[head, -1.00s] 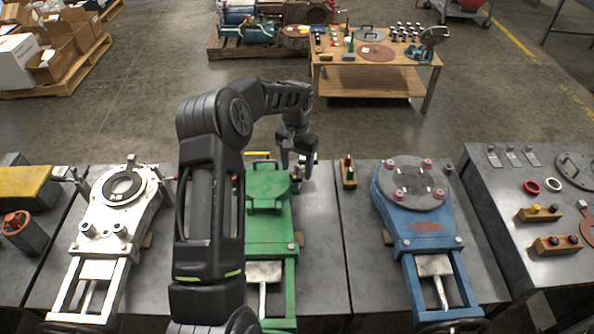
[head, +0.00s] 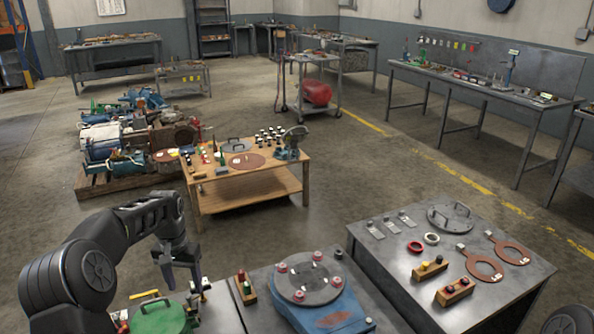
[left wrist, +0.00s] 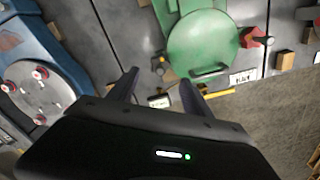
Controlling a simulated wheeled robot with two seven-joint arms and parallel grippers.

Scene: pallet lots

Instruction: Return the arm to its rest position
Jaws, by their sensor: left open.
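My left arm comes in from the left in the head view, bent at the elbow. Its left gripper (head: 181,272) points down above the bench, beside the green valve (head: 158,318). In the left wrist view the two fingers (left wrist: 158,92) stand apart with nothing held between them. The green valve's round cover (left wrist: 203,42) with its handle lies past the fingertips there. The blue valve (head: 325,312) stands right of the gripper in the head view, and it shows at the left of the left wrist view (left wrist: 45,45). My right gripper does not show.
A small wooden block with red and green pieces (head: 245,288) sits between the valves. A grey table (head: 385,262) with gaskets and rings stands at right. A wooden table (head: 290,180) and loaded pallet (head: 95,192) stand behind. Floor between them is clear.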

